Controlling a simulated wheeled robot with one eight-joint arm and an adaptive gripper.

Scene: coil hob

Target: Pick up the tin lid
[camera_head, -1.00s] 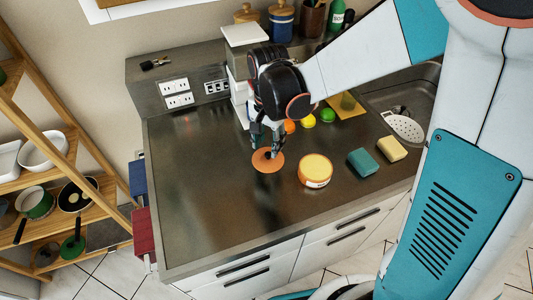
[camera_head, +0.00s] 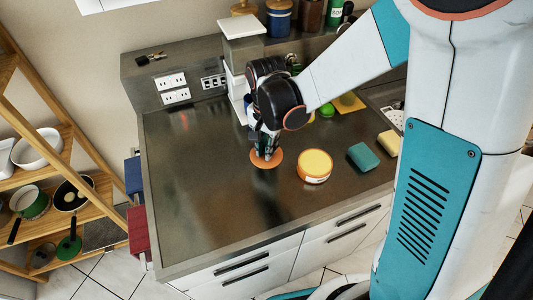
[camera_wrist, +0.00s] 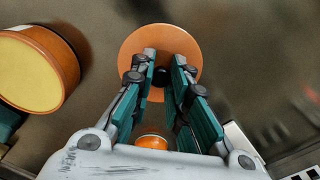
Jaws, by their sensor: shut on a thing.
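The tin lid (camera_head: 278,161) is a flat orange disc with a small dark knob at its middle. It is at the countertop's middle, left of the round orange tin (camera_head: 314,168) with a yellow top. My gripper (camera_head: 265,152) points down over the lid, shut on its knob. In the wrist view the lid (camera_wrist: 135,42) shows beyond the fingertips (camera_wrist: 163,75), with the dark knob between them. The tin (camera_wrist: 62,60) is at the upper left there. I cannot tell whether the lid touches the counter.
A teal sponge (camera_head: 361,157) and a yellow sponge (camera_head: 389,142) lie right of the tin. A white appliance (camera_head: 242,42) stands behind my gripper. A green ball (camera_head: 326,110) is near the back. The counter's left part (camera_head: 195,190) is clear.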

